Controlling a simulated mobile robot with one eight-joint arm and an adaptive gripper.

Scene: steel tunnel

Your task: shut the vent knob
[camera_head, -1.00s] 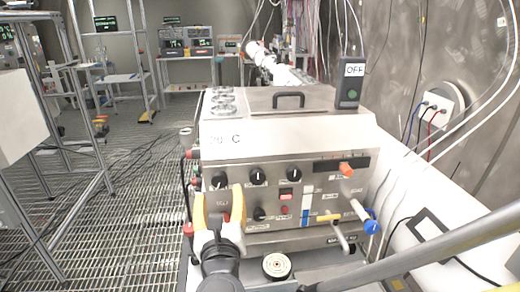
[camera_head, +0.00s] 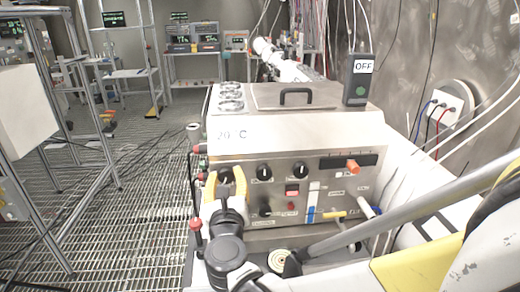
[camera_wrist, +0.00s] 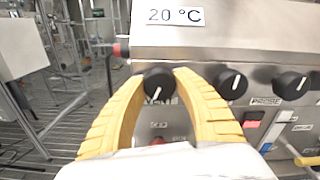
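The vent knob (camera_wrist: 158,86) is the leftmost black knob in the top row on the front of a steel machine. In the wrist view its white mark points down and slightly left. The label under it is partly hidden. My gripper (camera_wrist: 160,74) has its two yellow fingers on either side of the knob, and the tips appear to touch its sides.
Two more black knobs (camera_head: 264,171) (camera_head: 301,170) are to the right, with a red switch (camera_head: 292,190) and an orange handle (camera_head: 353,166). A metal frame (camera_head: 88,140) is at the left, with open grated floor between.

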